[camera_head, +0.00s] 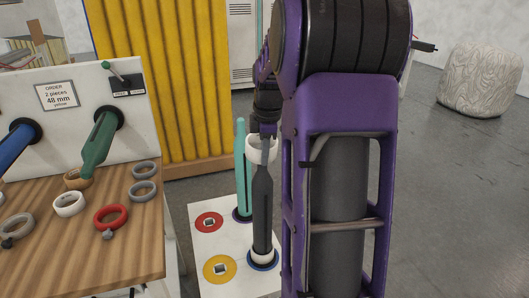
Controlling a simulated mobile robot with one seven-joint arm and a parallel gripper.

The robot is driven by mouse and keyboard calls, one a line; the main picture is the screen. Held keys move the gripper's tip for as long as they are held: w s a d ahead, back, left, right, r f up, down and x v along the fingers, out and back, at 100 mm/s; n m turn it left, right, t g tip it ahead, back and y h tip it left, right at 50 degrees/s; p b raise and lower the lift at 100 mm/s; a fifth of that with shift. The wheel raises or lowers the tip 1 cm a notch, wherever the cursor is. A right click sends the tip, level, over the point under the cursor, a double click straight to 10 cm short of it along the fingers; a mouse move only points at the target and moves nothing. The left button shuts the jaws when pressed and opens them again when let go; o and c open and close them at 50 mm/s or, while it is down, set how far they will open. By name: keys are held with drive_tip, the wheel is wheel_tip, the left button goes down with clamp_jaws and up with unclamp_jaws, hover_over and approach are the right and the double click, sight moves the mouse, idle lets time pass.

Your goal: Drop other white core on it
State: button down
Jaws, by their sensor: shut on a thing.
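My gripper (265,131) is shut on a white core (251,147), held up at the top end of a dark grey post (263,205). I cannot tell whether the core is around the post's tip or just above it. A second white core (261,259) sits low around the foot of the same post, on a blue ring base (275,264). The post is upright. My arm covers the area just right of it.
A teal post (241,165) stands just behind left. The white stand (203,249) also has a red disc (208,221) and a yellow disc (220,269). A wooden bench (130,263) at left holds several rings, including another white one (69,204).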

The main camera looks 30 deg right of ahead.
drive_tip(key=shift+f+b, duration=1.1)
drive_tip(key=shift+f, duration=2)
drive_tip(key=c, duration=0.9)
unclamp_jaws()
drive_tip(key=s+r+p, duration=0.3)
drive_tip(key=r, duration=1.4)
drive_tip(key=shift+a, duration=0.4)
